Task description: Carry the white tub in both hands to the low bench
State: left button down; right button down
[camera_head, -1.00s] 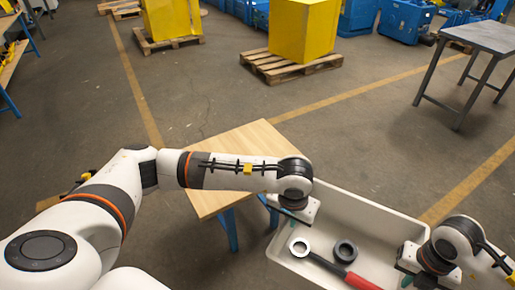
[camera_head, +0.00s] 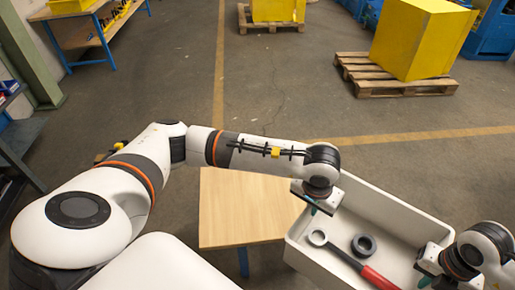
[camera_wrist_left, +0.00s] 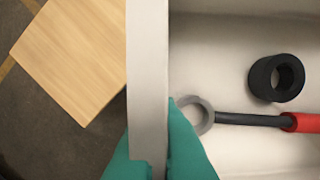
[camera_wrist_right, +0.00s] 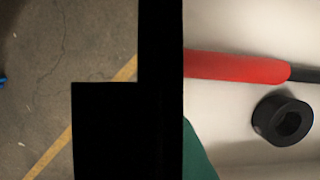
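The white tub (camera_head: 388,200) is a long open box at the lower right of the head view, its near right end cut off by the frame. My left gripper (camera_head: 312,205) is at its left end; in the left wrist view the green fingers (camera_wrist_left: 160,155) straddle the tub wall. My right gripper (camera_head: 427,278) is at the right side; one green finger (camera_wrist_right: 198,155) shows inside the tub, the other is hidden by black. The low bench (camera_head: 243,205), wood-topped with blue legs, stands just left of the tub, partly behind my left arm.
Inside the tub lie a wrench with a red handle (camera_head: 378,277) and a black ring (camera_head: 363,245). A yellow box (camera_head: 415,40) on a pallet (camera_head: 380,78) stands farther back right. A workbench (camera_head: 88,28) is at the back left. The floor beyond the low bench is clear.

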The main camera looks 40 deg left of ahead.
aim_at(269, 189)
jog(key=i+j+u, duration=0.1)
jog(key=i+u, duration=0.35)
jog(key=i+l+u, duration=0.15)
jog(key=i+u, duration=0.3)
jog(key=i, duration=0.15)
jog(key=i+u, duration=0.1)
jog(key=u, duration=0.5)
